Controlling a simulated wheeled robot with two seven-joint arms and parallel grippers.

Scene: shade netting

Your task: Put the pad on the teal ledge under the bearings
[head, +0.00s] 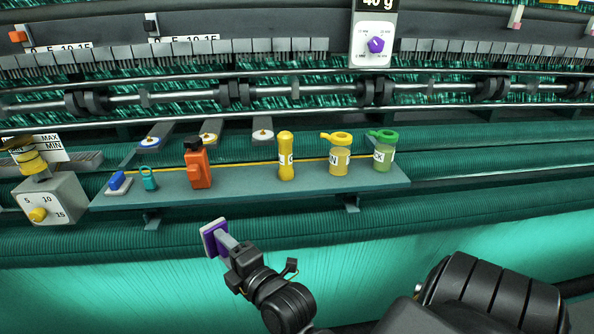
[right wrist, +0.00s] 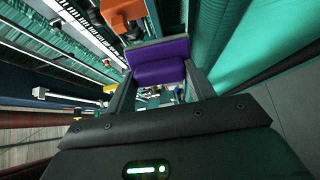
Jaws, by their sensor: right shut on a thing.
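The pad is a small block, purple with a pale grey face; in the head view the pad (head: 211,238) is at the tip of my right gripper (head: 228,242). My right gripper is shut on it and holds it in front of and below the ledge, apart from it. In the right wrist view the purple pad (right wrist: 160,62) sits between the two fingers. The teal-grey ledge (head: 240,186) runs across the middle of the head view, below the shaft with black bearings (head: 372,92). My left gripper is not in view.
A grey dial box (head: 50,200) is at left. Some bare ledge shows between items.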

